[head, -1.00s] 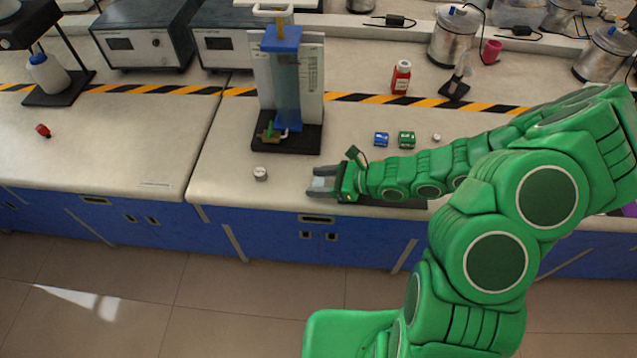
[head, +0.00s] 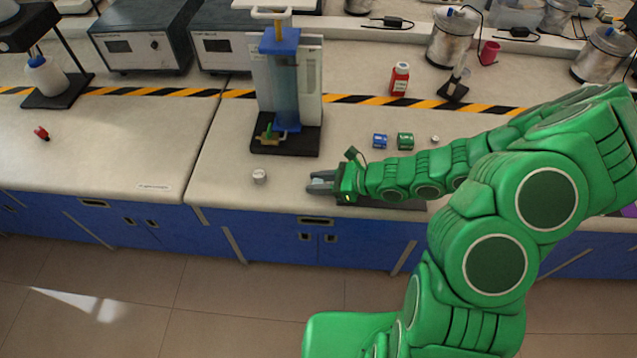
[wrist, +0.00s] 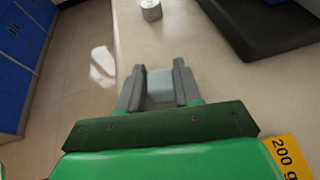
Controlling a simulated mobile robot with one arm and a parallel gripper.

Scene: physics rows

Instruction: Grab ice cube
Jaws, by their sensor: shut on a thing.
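The ice cube (wrist: 160,86) is a pale, bluish, see-through block between the two grey fingers in the wrist view. My gripper (wrist: 156,82) is shut on it, with one finger against each side. In the head view my gripper (head: 320,183) is low at the front edge of the bench, pointing left. The cube is small and hard to make out between the fingers there. I cannot tell whether it touches the bench top.
A small white-grey cylinder (head: 259,176) stands left of my gripper and also shows in the wrist view (wrist: 151,10). A blue apparatus on a black base (head: 286,143) stands behind. Blue (head: 380,141) and green (head: 405,141) small items lie behind my arm. Bench between gripper and cylinder is clear.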

